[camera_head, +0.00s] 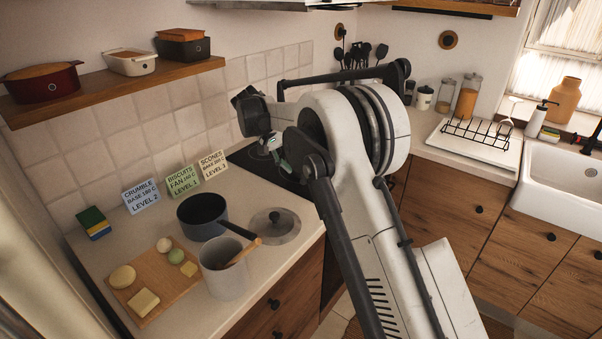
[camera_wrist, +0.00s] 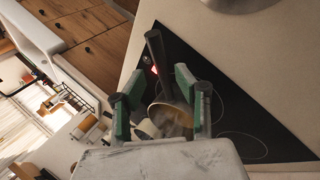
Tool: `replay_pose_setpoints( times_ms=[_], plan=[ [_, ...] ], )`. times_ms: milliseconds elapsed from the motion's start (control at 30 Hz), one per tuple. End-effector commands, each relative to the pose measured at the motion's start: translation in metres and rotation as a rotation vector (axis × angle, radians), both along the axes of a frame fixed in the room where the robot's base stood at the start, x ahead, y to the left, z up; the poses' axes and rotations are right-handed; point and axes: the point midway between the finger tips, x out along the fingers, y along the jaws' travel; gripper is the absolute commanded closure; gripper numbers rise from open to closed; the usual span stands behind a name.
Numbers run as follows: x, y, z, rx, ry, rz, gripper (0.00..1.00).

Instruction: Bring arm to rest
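My arm reaches up and bends over the counter in the head view, with my gripper (camera_head: 274,152) hanging above the dark hob (camera_head: 270,172). In the wrist view my gripper (camera_wrist: 162,108) has its green-padded fingers spread apart, with nothing visibly held. Beyond the fingers a pan (camera_wrist: 172,114) with a dark handle shows over the hob (camera_wrist: 235,120); the fingers partly hide it. I cannot tell how far the fingers are from it.
A dark saucepan (camera_head: 202,214), a lid (camera_head: 273,227), a grey pot (camera_head: 223,275) and a wooden board (camera_head: 152,284) with food stand on the left counter. Three recipe cards lean at the wall. A shelf (camera_head: 120,90) with pots hangs above; a sink (camera_head: 565,178) is at right.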

Motion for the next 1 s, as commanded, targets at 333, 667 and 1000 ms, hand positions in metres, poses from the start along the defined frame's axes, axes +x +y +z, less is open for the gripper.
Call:
replay_pose_setpoints(
  times_ms=[333,667,1000],
  plan=[
    [-0.002,0.027,0.044,-0.001,0.001,-0.001,0.69],
    [-0.017,0.008,0.074,0.039,-0.013,0.015,0.69],
    [-0.069,-0.047,0.124,0.150,-0.064,0.060,0.69]
  ],
)
